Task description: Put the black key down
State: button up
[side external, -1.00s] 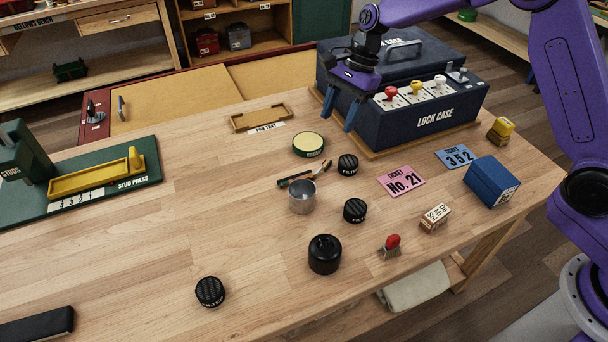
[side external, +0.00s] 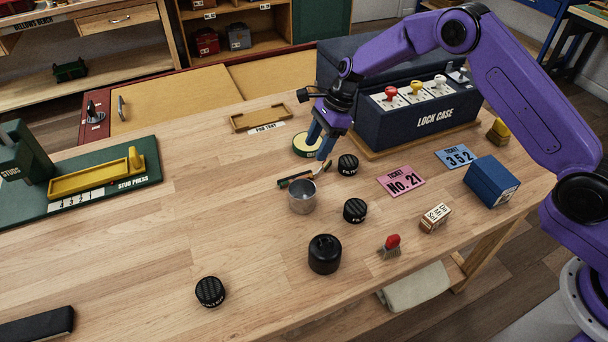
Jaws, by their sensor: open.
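No object that I can clearly tell as a black key shows in the side external view. A long black block (side external: 36,326) lies at the lower left corner, cut off by the picture edge; I cannot tell what it is. My gripper (side external: 319,146) is open with its blue fingers pointing down, and nothing shows between them. It is over the table beside the round green tin with a pale top (side external: 306,145), partly covering it, and just above the small brushes (side external: 305,176). The black block is far from my gripper.
A metal cup (side external: 302,197), black lidded pots (side external: 355,210) and a black jar (side external: 324,254) stand near my gripper. The dark blue lock case (side external: 432,122) with red, yellow and white knobs is at right. The pad tray (side external: 262,118) lies behind.

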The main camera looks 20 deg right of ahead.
aim_at(305, 174)
jog(key=shift+x, duration=1.2)
jog(key=x, duration=0.3)
jog(key=shift+s+a+f, duration=0.2)
jog(key=shift+s+f, duration=0.15)
jog(key=shift+s, duration=0.05)
jog(key=shift+a+f, duration=0.3)
jog(key=shift+f, duration=0.3)
jog(key=shift+c, duration=0.4)
grip_shut()
